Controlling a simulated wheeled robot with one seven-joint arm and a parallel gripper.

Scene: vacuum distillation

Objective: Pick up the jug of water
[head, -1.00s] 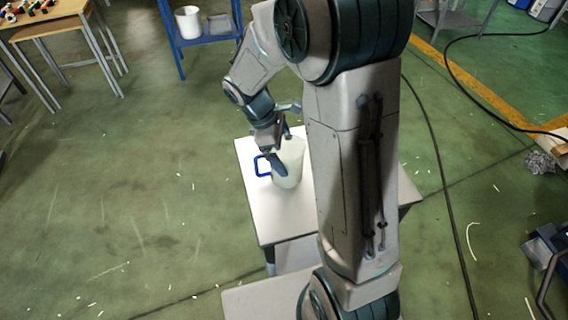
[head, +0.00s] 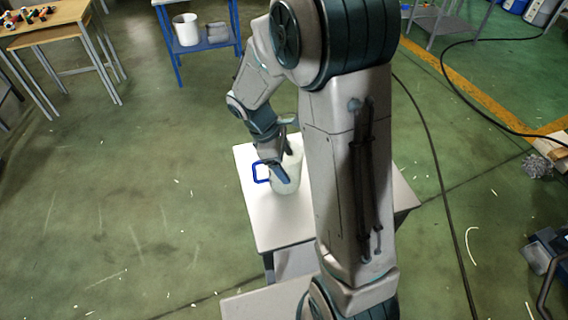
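The jug of water (head: 288,183) is a whitish translucent jug with a blue handle (head: 260,173) on its left side. It stands upright on a small white table (head: 280,228). My gripper (head: 284,166) points down at the jug's top, with one dark finger in front of the near wall and the other at the rim behind it. The fingers are apart. Whether they touch the jug wall cannot be told.
A blue shelf (head: 203,47) at the back holds a white bucket (head: 186,30) and a grey container. A wooden table (head: 50,28) with small items stands at the back left. A black cable (head: 432,140) runs over the floor at right. The green floor at left is clear.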

